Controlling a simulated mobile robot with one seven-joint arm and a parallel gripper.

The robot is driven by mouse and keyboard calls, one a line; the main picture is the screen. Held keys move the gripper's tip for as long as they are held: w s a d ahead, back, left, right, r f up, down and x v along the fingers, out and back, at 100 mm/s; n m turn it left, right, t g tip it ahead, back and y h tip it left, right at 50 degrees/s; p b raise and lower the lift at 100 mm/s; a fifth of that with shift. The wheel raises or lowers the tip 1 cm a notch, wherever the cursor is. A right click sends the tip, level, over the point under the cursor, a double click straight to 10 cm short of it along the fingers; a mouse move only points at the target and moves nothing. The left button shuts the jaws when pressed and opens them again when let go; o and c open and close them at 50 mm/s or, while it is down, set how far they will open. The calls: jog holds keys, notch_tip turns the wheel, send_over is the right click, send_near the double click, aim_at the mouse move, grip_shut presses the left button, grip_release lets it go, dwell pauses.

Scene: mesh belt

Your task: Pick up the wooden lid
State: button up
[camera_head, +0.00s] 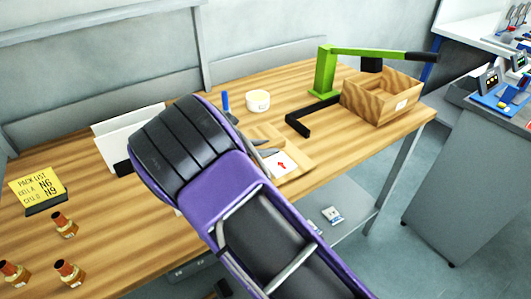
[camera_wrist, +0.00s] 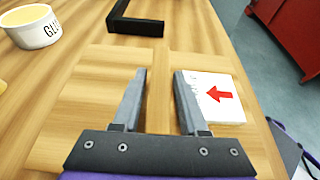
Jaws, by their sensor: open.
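The wooden lid (camera_head: 262,131) is a pale flat square of wood lying on the wooden table; it also shows in the wrist view (camera_wrist: 92,90). A white label (camera_wrist: 216,97) with a red arrow is on its right part. My gripper (camera_wrist: 159,73) is open and empty over the lid, with one finger on each side of a strip of wood running across its middle. Whether the fingers touch the lid, I cannot tell. In the head view my arm hides part of the lid, and the gripper's fingers (camera_head: 271,147) show only partly.
A white tub (camera_head: 258,101) labelled in black and a black L-shaped bar (camera_head: 306,122) lie beyond the lid. A green press (camera_head: 326,75) and a wooden box (camera_head: 378,98) stand at the right. Brown bottles (camera_head: 64,225) and a yellow note (camera_head: 38,187) are at the left.

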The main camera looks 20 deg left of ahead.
grip_shut()
jog(key=shift+r, duration=0.15)
